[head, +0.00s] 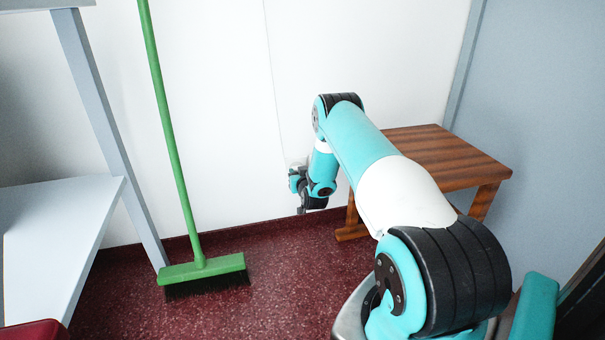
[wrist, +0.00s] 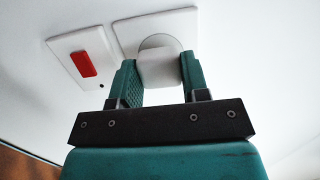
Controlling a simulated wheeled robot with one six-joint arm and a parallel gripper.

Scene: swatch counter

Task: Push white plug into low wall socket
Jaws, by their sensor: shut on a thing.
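In the wrist view, my gripper (wrist: 158,78) is shut on the white plug (wrist: 158,67), with one teal finger on each side of it. The plug is in front of the white wall socket (wrist: 184,22) and lines up with its round recess. I cannot tell how deep the plug sits, as its front is hidden. In the head view, my gripper (head: 301,211) is low near the white wall, and the plug cannot be made out there.
A white plate with a red switch (wrist: 83,64) is beside the socket. A wooden table (head: 440,150) stands right of my forearm. A green broom (head: 203,270) leans at the left, near a grey shelf unit (head: 60,220). The red floor (head: 290,270) between broom and table is clear.

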